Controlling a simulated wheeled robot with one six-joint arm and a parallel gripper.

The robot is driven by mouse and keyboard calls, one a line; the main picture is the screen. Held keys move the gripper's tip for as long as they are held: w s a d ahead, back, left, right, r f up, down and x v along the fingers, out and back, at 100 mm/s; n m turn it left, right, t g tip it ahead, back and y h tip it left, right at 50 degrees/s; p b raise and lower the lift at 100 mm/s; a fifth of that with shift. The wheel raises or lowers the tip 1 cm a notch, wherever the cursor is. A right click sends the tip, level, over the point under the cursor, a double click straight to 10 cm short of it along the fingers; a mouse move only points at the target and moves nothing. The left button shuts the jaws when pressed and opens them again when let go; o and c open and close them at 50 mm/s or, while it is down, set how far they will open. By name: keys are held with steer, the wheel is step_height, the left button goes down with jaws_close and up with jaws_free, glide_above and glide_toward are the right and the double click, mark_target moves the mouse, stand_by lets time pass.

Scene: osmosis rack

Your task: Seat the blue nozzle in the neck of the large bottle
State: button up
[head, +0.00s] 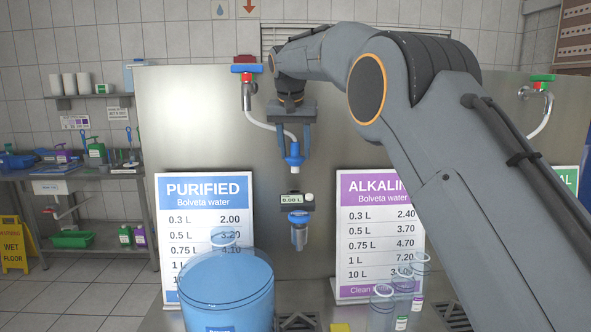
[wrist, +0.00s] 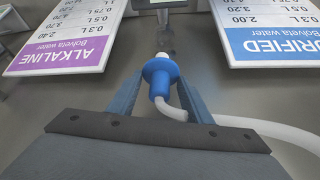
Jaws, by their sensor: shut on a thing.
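My gripper (head: 294,152) is shut on the blue nozzle (head: 294,160) in front of the steel panel. The nozzle points down, with a white hose (head: 266,124) running from it to the blue-handled tap. In the wrist view my gripper (wrist: 158,88) has a finger on each side of the blue nozzle (wrist: 160,72), and its pale tip points away from me. The large bottle (head: 226,290) is translucent blue and stands at the lower left in the head view. Its neck (head: 224,238) is below and left of the nozzle, well apart from it. The bottle is not recognisable in the wrist view.
A small meter (head: 294,201) with a clear filter cup (head: 299,234) is mounted below the nozzle. The purified sign (head: 204,195) stands behind the bottle, the alkaline sign (head: 372,215) to the right. Several small clear bottles (head: 382,310) stand at the lower right. A green-handled tap (head: 542,80) is far right.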

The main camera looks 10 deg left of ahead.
mark_target(295, 142)
steer(key=shift+r, duration=1.15)
steer(key=shift+r+p, duration=0.45)
steer(key=shift+p, duration=0.5)
steer(key=shift+r+p, duration=0.65)
steer(key=shift+p, duration=0.45)
steer(key=shift+r+p, duration=0.35)
steer(key=shift+p, duration=0.15)
steer(key=shift+r+p, duration=0.6)
steer(key=shift+p, duration=0.35)
